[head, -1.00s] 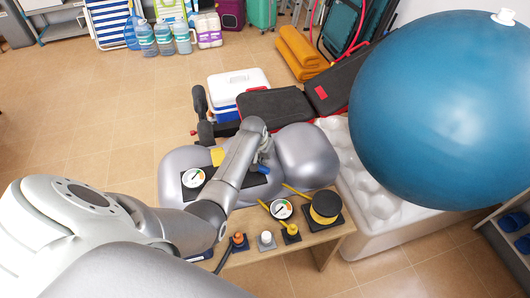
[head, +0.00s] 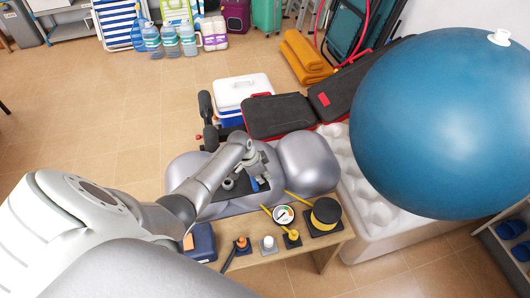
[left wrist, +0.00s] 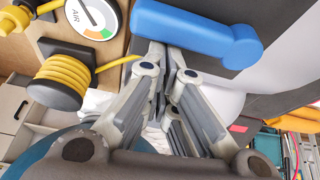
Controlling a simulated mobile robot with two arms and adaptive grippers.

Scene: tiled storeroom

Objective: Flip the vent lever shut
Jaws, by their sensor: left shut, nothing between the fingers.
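In the left wrist view the lever (left wrist: 195,30) is a thick blue bar lying across the top, close beyond my fingertips. My left gripper (head: 262,180) comes down beside the lever, shut and empty. In the left wrist view its fingertips (left wrist: 165,62) are together just below the bar; I cannot tell whether they touch it. The lever's pivot is hidden. My right gripper is not in view.
A round gauge (head: 284,215), a yellow hose spool (head: 326,212), an orange-topped knob (head: 242,243) and a white knob (head: 268,243) stand along the wooden bench (head: 335,243). A large blue ball (head: 440,120) rises at the right. Open tiled floor (head: 110,110) lies beyond.

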